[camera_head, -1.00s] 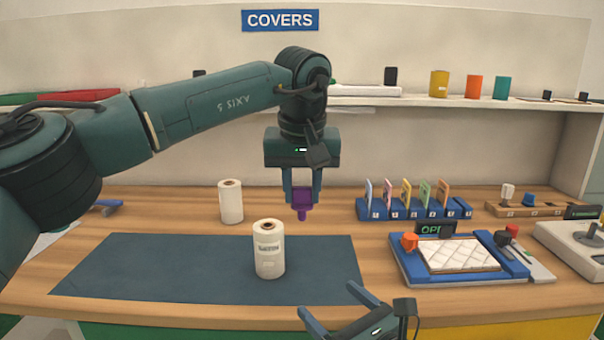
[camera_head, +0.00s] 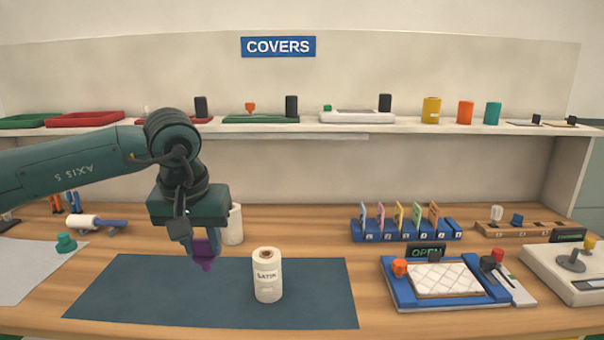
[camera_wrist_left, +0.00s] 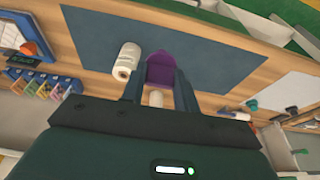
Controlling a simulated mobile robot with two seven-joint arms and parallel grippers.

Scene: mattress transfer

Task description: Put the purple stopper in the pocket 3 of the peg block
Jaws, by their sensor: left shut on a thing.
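The purple stopper (camera_head: 205,256) is between the fingers of my left gripper (camera_head: 204,250), held with its narrow end down above the back left part of the blue mat. The left gripper is shut on it. The left wrist view also shows the purple stopper (camera_wrist_left: 160,68) between the fingertips. A wooden block (camera_head: 513,230) at the back right, which looks like the peg block, holds a white peg (camera_head: 497,213) and a blue peg (camera_head: 517,219). Its pocket marks are too small to read. My right gripper is out of view.
A white SATIN roll (camera_head: 267,277) stands on the blue mat (camera_head: 150,300); another roll (camera_head: 234,225) stands behind the gripper. A numbered blue card rack (camera_head: 405,234), a blue tray (camera_head: 400,293) with a quilted pad and a joystick box (camera_head: 575,270) occupy the right.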

